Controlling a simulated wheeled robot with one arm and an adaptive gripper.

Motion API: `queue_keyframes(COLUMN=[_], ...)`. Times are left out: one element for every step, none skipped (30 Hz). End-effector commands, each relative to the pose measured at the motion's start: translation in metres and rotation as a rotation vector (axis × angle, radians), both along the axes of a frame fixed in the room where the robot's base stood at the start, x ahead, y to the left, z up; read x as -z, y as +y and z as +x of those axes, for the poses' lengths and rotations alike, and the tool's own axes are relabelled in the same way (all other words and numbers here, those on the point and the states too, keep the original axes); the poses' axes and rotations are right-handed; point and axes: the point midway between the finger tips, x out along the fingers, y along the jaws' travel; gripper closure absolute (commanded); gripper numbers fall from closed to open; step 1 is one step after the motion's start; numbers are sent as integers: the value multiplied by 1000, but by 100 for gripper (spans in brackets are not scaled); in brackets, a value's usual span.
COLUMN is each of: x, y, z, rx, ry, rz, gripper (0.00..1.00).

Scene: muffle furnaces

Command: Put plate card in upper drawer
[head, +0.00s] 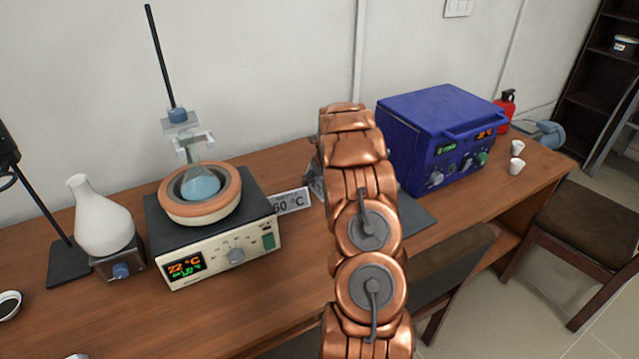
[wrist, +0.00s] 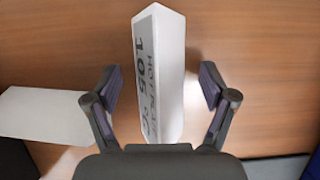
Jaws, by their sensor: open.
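A white folded card (wrist: 158,75) marked with hot-plate lettering and "105 °C" stands on the wooden table in the wrist view. My gripper (wrist: 161,78) is open, with one finger on each side of this card and a gap on both sides. In the head view my arm hides that card and most of the gripper. Another white card (head: 291,201) reading "60 °C" stands beside the hot plate (head: 222,245). No drawer is visible in either view.
A blue furnace-like box (head: 430,130) stands on the table right of my arm, with two small white cups (head: 517,166) nearby. A flask sits in the hot plate's bowl. A white vase-like flask (head: 100,220) is at left. Chairs (head: 585,230) stand at the table's front right.

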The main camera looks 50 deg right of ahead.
Motion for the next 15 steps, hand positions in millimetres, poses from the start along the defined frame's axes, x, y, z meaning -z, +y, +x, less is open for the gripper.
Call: queue_keyframes(x=[0, 0, 0, 0, 0, 0, 0, 0, 0, 0, 0, 0, 0, 0, 0], y=[0, 0, 0, 0, 0, 0, 0, 1, 1, 1, 0, 1, 1, 1, 1], z=[0, 0, 0, 0, 0, 0, 0, 0, 0, 0, 0, 0, 0, 0, 0], rx=[0, 0, -1, -1, -1, -1, -1, -1, -1, -1, -1, -1, -1, -1, -1], ry=[0, 0, 0, 0, 0, 0, 1, 1, 1, 1, 1, 1, 1, 1, 1], rz=[0, 0, 0, 0, 0, 0, 0, 0, 0, 0, 0, 0, 0, 0, 0], gripper=[17, 18, 22, 25, 28, 32, 35, 38, 43, 46, 49, 53, 56, 59, 64])
